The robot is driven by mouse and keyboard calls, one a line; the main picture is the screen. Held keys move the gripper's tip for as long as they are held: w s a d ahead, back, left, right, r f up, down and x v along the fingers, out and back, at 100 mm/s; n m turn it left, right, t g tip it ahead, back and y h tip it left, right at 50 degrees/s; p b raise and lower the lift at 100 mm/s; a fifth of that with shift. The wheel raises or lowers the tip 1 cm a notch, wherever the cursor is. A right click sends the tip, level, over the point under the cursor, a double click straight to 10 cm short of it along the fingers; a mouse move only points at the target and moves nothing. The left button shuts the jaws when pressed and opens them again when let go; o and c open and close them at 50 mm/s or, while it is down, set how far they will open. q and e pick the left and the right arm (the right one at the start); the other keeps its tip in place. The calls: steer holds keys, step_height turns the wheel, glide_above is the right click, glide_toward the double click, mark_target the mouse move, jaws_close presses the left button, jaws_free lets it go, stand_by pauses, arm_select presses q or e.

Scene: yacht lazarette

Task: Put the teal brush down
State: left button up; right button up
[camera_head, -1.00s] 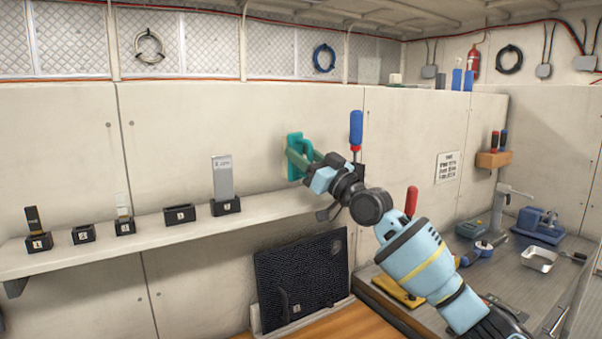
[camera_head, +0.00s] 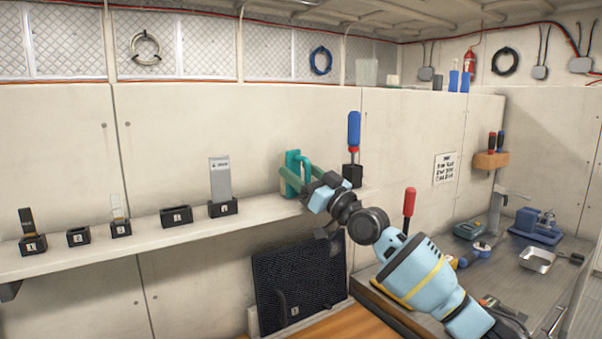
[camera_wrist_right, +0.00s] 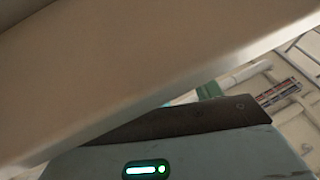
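The teal brush (camera_head: 293,174), a block with a loop handle, is upright at the wall shelf (camera_head: 262,211), near its right end. My right gripper (camera_head: 298,178) is shut on it, with pale green fingers at the handle. The brush's lower edge is level with the shelf top; I cannot tell whether it touches. In the right wrist view a broad beige surface fills the upper part, and only a small green piece shows behind the gripper body. My left gripper is not in view.
A blue-handled tool (camera_head: 354,131) stands in a black holder (camera_head: 352,174) just right of the brush. A grey plate in a numbered holder (camera_head: 223,209) stands to the left, with several more holders beyond. Bare shelf lies between. A dark textured panel (camera_head: 300,285) stands below.

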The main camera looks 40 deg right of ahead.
steer(key=shift+r, duration=0.25)
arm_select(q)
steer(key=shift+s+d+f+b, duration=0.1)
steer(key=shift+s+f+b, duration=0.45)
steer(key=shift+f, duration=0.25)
arm_select(e)
steer(key=v, duration=1.2)
steer(key=shift+f, duration=0.1)
